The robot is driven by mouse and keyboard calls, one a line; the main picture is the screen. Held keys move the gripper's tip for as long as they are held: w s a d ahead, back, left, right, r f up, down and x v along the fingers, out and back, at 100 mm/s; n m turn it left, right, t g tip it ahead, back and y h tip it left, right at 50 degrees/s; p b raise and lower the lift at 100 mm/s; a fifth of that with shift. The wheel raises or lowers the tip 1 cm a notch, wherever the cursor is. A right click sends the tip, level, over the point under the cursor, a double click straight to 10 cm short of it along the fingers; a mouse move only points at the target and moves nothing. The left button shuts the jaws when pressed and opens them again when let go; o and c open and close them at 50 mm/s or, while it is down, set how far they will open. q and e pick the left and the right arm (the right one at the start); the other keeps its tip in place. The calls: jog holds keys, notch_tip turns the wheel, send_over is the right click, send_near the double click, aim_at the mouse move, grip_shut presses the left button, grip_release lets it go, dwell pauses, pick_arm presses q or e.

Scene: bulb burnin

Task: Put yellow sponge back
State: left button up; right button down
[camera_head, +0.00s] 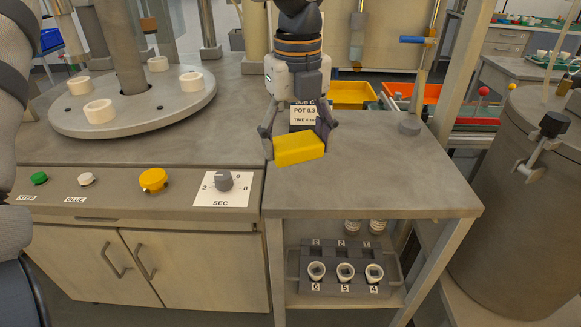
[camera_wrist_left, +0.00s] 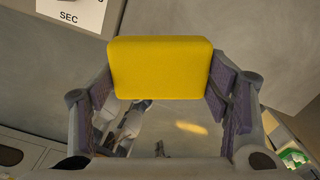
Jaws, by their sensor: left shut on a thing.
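The yellow sponge (camera_head: 299,149) is a bright block held between the fingers of my left gripper (camera_head: 298,140). In the head view it is in front of the grey side table (camera_head: 420,185), slightly tilted, and its height over the top is hard to tell. In the left wrist view the sponge (camera_wrist_left: 160,68) spans the gap between both fingers (camera_wrist_left: 160,95), which press on its two ends. My right gripper does not show.
A control panel with a yellow button (camera_head: 153,180) and a dial (camera_head: 223,181) is to the left. A round turntable (camera_head: 130,118) with white sockets stands behind it. A rack (camera_head: 345,255) with cups sits on the lower shelf.

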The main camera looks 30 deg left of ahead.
pick_arm(q)
send_over(292, 181)
notch_tip(292, 181, down, 6)
jog(key=shift+f+b, duration=0.1)
jog(key=shift+b, duration=0.35)
notch_tip(292, 181, down, 2)
jog(key=shift+f, duration=0.25)
jog(key=o, duration=1.1)
jog(key=shift+f, duration=0.15)
notch_tip(292, 181, up, 12)
jog(key=shift+r, duration=0.2)
